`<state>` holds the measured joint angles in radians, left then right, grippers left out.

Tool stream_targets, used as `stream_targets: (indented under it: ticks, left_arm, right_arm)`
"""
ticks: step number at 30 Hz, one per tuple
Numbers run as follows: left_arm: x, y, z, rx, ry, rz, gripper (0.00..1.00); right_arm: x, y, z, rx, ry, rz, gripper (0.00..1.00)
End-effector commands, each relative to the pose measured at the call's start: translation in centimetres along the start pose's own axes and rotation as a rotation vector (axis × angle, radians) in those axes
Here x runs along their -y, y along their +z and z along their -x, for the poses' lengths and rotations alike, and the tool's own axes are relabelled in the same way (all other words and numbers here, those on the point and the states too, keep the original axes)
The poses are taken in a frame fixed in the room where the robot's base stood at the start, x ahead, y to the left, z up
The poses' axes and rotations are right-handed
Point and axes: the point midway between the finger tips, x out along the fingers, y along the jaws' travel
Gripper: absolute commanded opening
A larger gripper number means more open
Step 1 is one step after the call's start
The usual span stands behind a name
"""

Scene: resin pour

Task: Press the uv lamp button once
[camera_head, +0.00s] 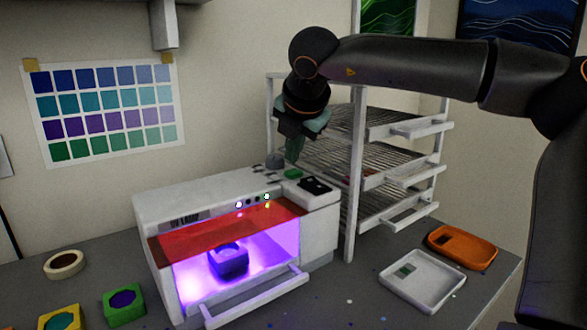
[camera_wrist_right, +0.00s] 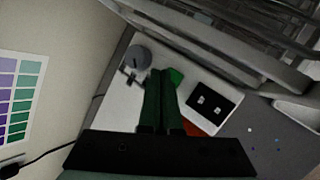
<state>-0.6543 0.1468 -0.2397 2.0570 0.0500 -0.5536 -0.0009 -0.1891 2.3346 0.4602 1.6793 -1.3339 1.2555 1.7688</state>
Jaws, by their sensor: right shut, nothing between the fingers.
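The UV lamp (camera_head: 165,205) is a white box with a translucent red front panel (camera_head: 225,230) and a bright purple glow inside. A dark blue mold (camera_head: 228,262) sits in the glow. A green button (camera_head: 293,173) is on the lamp's top; it also shows in the wrist view (camera_wrist_right: 177,76), partly hidden behind the fingers. My right gripper (camera_head: 293,159) is shut and empty, pointing down just above the button. In the wrist view its green fingertips (camera_wrist_right: 161,74) overlap the button's left side. I cannot tell whether they touch it. My left gripper is not in view.
A grey knob (camera_head: 273,161) and a black panel (camera_head: 315,186) flank the button. A wire rack (camera_head: 355,190) stands close behind on the right. A white tray (camera_head: 456,300), an orange tray (camera_head: 488,252), a tape roll (camera_head: 51,267) and a green mold (camera_head: 110,315) lie on the table.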

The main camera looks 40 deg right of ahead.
Motion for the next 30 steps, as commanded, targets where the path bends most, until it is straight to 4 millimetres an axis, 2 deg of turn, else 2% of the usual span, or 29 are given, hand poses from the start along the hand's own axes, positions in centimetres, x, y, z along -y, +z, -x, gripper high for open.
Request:
stream_targets:
  ticks: [10,24,30]
  left_arm:
    - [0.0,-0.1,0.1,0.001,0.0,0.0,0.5]
    - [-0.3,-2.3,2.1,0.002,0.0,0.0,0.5]
    - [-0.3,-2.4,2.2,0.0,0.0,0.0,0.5]
  right_arm:
    - [-0.2,0.2,0.3,0.001,0.001,0.0,0.0]
    - [-2.1,2.1,3.9,0.002,0.0,0.0,0.0]
    - [-2.1,2.1,4.0,0.0,0.0,0.001,0.0]
